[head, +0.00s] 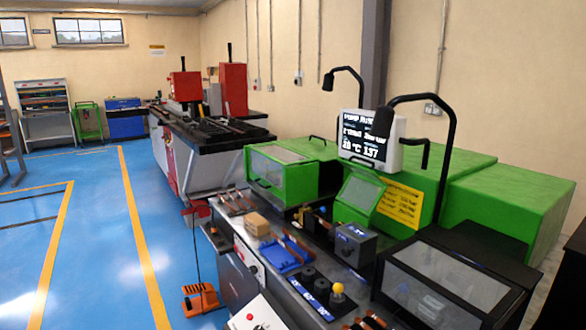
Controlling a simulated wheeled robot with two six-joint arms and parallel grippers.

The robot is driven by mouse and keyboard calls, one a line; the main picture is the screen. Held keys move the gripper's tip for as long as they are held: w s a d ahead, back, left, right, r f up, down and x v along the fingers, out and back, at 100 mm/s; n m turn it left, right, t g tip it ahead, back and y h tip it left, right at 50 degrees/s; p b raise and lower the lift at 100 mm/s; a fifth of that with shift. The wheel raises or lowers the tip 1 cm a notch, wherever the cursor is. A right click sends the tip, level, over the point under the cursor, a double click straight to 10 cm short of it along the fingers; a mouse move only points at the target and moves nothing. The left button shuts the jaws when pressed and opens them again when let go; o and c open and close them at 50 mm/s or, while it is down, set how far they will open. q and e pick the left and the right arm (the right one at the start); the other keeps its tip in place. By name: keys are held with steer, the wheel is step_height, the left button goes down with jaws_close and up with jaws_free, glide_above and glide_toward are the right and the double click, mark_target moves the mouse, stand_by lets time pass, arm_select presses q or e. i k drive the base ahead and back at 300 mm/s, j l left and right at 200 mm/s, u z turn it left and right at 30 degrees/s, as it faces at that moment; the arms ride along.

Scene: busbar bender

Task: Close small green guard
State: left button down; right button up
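The small green guard (376,183) is in the middle right of the head view, at the front of the green machine. It is a green frame around a mesh window. It looks tilted up, with a dark gap and small tooling visible below and to its left. A dark block (355,243) sits on the bench just in front of it. Neither of my grippers shows in this view, so their distance to the guard cannot be told.
A larger green guard (270,190) with a clear window stands to the left. A black-framed clear cover (440,280) is at the front right. A display (365,138) and black bent arms rise behind. A blue tray (288,256) lies on the bench. Blue floor at left is mostly open.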

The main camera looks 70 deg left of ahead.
mark_target(369, 176)
steer(key=i+u, duration=0.2)
steer(key=u, duration=0.25)
steer(key=i+l+u, duration=0.15)
steer(key=u, duration=0.35)
steer(key=i+l+u, duration=0.1)
steer(key=l+u, duration=0.15)
steer(key=u, duration=0.2)
steer(key=i+l+u, duration=0.1)
steer(key=l+u, duration=0.15)
steer(key=u, duration=0.2)
